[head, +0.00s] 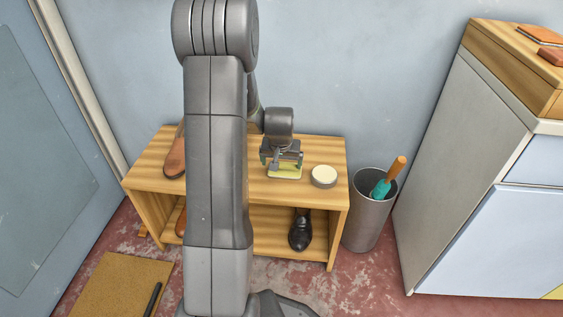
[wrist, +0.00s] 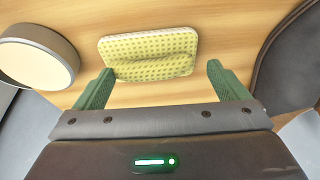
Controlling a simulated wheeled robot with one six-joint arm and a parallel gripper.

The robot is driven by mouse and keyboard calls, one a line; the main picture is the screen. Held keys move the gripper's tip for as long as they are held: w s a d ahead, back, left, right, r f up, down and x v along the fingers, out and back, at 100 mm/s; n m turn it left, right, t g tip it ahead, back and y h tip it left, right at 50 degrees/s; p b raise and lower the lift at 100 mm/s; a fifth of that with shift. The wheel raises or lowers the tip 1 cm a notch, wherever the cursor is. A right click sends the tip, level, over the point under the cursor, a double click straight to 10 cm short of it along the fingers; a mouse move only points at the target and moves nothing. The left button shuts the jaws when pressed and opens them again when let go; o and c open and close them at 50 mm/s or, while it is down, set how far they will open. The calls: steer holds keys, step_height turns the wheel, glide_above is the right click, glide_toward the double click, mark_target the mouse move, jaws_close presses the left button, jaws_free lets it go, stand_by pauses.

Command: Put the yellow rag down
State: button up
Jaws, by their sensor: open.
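The yellow rag (wrist: 148,54) lies flat on the wooden top of the shoe bench, with a folded ridge across it. In the head view the rag (head: 285,171) shows just below my gripper (head: 281,158). In the wrist view my gripper (wrist: 160,85) is open, with its two green fingers apart on either side of the rag's near edge. No finger pinches the rag. Whether the fingertips touch the bench top cannot be told.
A round tin with a cream top (head: 323,176) stands right of the rag on the bench (head: 260,188). A brown shoe (head: 175,158) is at the left end. A black shoe (head: 300,230) sits on the lower shelf. A grey bin (head: 368,212) stands right of the bench.

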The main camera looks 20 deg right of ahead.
mark_target(281, 165)
steer(key=p+v, duration=0.3)
steer(key=v, duration=0.8)
steer(key=shift+r, duration=0.25)
steer(key=shift+f, duration=0.15)
steer(key=b+x, duration=0.3)
steer(key=x, duration=0.8)
steer(key=shift+f+b, duration=0.4)
steer(key=shift+w+d+r, duration=0.1)
steer(key=shift+w+r, duration=0.05)
steer(key=shift+r, duration=0.1)
steer(key=shift+r+p, duration=0.9)
steer(key=shift+r, duration=0.8)
steer(key=shift+f, duration=0.15)
